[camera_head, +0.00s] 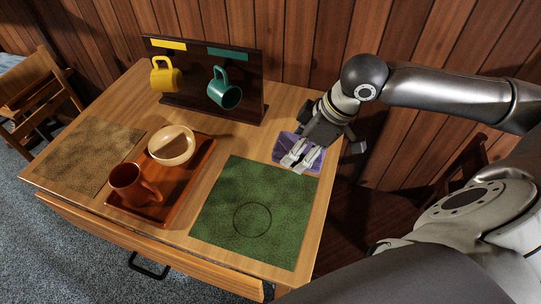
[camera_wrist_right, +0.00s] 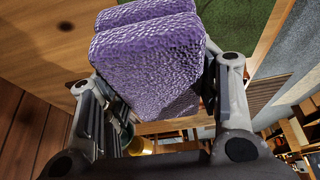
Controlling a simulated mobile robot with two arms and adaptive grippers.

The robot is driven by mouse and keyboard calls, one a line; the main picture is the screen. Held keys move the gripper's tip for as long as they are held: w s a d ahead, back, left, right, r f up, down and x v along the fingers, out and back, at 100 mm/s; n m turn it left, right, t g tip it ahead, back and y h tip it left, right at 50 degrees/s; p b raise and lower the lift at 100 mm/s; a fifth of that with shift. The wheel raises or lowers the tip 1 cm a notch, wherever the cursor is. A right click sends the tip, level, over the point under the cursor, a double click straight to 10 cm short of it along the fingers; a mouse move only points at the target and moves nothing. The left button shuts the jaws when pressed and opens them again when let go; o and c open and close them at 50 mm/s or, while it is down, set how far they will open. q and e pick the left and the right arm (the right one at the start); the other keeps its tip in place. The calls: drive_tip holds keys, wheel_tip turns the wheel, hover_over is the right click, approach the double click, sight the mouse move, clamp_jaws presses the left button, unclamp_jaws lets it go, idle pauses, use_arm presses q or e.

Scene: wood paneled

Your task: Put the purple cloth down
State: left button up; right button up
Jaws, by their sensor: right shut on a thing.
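The purple cloth (camera_head: 312,158) is folded into a thick pad at the right side of the wooden table, beyond the green mat. My right gripper (camera_head: 296,160) points down over it and is shut on it. In the right wrist view, the folded purple cloth (camera_wrist_right: 150,60) sits between the two fingers of my right gripper (camera_wrist_right: 155,78), with its layers facing the camera. I cannot tell whether the cloth touches the tabletop. My left gripper is not in view.
A green mat (camera_head: 222,205) with a ring mark lies on the table (camera_head: 185,240). Left of it, an orange-brown tray (camera_head: 197,165) holds a brown mug (camera_head: 130,186) and a cream bowl (camera_head: 171,145). A dark rack (camera_head: 188,64) behind bears yellow (camera_head: 165,76) and teal (camera_head: 222,92) mugs.

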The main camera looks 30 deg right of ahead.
drive_tip(key=shift+w+a, duration=0.1)
drive_tip(key=w+d+f, duration=0.1)
drive_tip(key=w+f, duration=0.1)
drive_tip(key=w, duration=0.2)
drive_tip(key=w+d+f, duration=0.1)
drive_tip(key=w+f, duration=0.2)
drive_tip(key=w+d+f, duration=0.1)
drive_tip(key=w+f, duration=0.2)
drive_tip(key=w, duration=0.1)
drive_tip(key=shift+w+d, duration=0.35)
drive_tip(key=shift+d, duration=0.05)
drive_tip(key=shift+w+d+f, duration=0.15)
drive_tip(key=shift+w+f, duration=0.3)
drive_tip(key=shift+f, duration=0.2)
drive_tip(key=f+p, duration=0.2)
drive_tip(key=shift+w+d+f, duration=0.1)
drive_tip(key=shift+w+f, duration=0.25)
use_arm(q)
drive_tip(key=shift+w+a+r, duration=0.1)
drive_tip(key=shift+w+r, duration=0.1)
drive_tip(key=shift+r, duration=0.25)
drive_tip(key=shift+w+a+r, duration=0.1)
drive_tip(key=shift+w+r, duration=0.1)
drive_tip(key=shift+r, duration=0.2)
use_arm(e)
drive_tip(key=shift+s+f, duration=0.1)
drive_tip(key=shift+f, duration=0.2)
drive_tip(key=shift+f, duration=0.25)
